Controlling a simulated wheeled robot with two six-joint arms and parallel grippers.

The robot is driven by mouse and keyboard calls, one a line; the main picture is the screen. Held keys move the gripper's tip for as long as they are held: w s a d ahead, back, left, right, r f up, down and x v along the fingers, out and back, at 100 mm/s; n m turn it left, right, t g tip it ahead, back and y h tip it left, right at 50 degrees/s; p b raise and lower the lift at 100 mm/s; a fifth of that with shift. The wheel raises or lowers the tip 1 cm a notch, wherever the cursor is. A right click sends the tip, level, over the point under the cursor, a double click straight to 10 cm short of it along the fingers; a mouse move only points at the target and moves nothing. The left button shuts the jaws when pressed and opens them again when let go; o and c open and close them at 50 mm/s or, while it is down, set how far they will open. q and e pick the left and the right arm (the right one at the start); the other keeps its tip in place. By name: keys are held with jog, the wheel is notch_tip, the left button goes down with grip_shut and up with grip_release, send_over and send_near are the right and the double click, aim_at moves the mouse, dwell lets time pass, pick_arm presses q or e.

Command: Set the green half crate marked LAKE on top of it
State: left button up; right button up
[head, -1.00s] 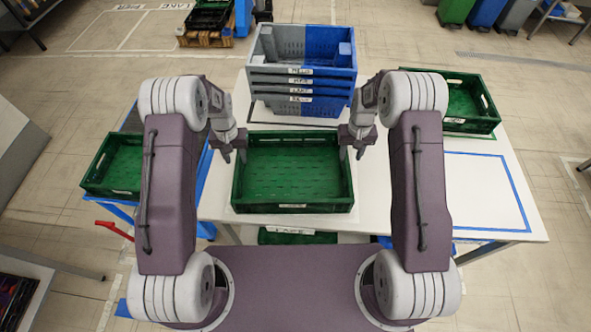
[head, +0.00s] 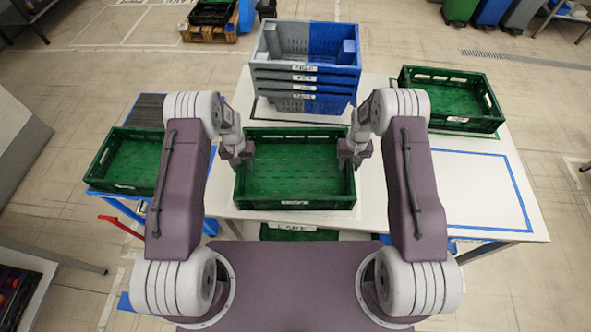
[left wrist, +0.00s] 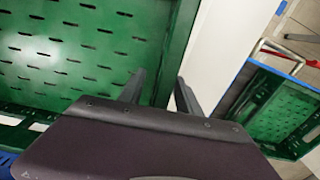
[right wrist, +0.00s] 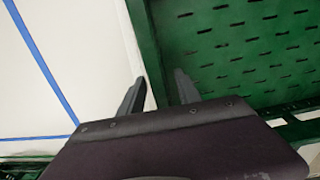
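A green crate (head: 295,204) stands empty on the white table in front of me; the label on its near wall is too small to read. My left gripper (head: 245,165) is at its left wall, and in the left wrist view the open fingers (left wrist: 160,80) lie either side of that wall. My right gripper (head: 350,163) is at its right wall, its open fingers (right wrist: 160,78) also either side of the wall. Other green crates stand at the left (head: 122,187) and back right (head: 462,125). I cannot read which one is marked LAKE.
A stack of half grey, half blue crates (head: 303,83) stands just behind the middle crate, with labels I cannot read clearly. A blue taped rectangle (head: 500,200) on the table at the right is empty. Another green crate (head: 298,233) is low at the table's front edge.

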pick_arm(q)
jog(key=shift+a+f, duration=0.1)
jog(key=shift+f, duration=0.15)
pick_arm(e)
jog(key=shift+a+f, duration=0.1)
jog(key=shift+f, duration=0.1)
pick_arm(q)
grip_shut()
pick_arm(e)
grip_shut()
dwell(0.9)
